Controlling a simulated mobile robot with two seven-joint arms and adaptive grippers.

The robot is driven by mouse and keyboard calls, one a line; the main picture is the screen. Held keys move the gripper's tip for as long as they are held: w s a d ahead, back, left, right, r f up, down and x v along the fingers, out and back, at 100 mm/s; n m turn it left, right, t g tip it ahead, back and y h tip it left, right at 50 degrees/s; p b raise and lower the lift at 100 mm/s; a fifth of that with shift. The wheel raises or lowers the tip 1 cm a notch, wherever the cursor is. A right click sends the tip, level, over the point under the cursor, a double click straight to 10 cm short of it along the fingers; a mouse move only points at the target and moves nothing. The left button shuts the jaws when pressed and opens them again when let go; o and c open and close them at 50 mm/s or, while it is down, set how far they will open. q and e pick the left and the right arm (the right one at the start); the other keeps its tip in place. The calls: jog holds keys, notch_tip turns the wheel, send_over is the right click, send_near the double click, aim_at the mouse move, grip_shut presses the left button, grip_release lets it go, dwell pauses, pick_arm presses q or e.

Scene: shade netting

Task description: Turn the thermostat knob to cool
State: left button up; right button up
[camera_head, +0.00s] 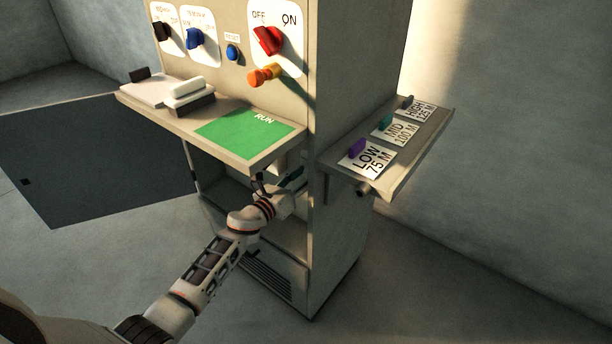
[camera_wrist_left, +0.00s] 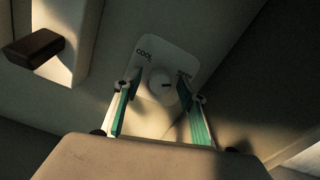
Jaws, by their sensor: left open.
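The thermostat knob (camera_wrist_left: 160,84) is a pale round dial on a light label plate (camera_wrist_left: 165,50) in the left wrist view. Its small dark mark lies towards the right of the dial. COOL is printed at the plate's left; the word at the right is partly hidden by a finger. My left gripper (camera_wrist_left: 157,92) is open, with one teal-padded finger on each side of the knob; I cannot tell whether they touch it. In the head view my left gripper (camera_head: 276,186) reaches under the shelf at the cabinet's open lower part. The knob is hidden there.
Above is a shelf (camera_head: 150,113) with a green RUN area (camera_head: 245,133). A red switch (camera_head: 268,40), orange handle (camera_head: 264,76) and blue knob (camera_head: 195,39) are on the panel. A side shelf (camera_head: 400,180) holds labelled cards.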

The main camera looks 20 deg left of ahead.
pick_arm(q)
jog(key=c, duration=1.1)
jog(key=shift+n, duration=0.3)
jog(key=n+p, duration=0.4)
jog(key=n, duration=1.9)
jog(key=shift+f+p, duration=0.2)
jog(key=shift+p, duration=0.2)
pick_arm(e)
jog(key=r, duration=0.1)
jog(key=a+r, duration=0.1)
jog(key=r, duration=0.1)
jog(key=shift+s+r, duration=0.2)
jog(key=shift+r, duration=0.05)
pick_arm(q)
jog(key=shift+n, duration=0.3)
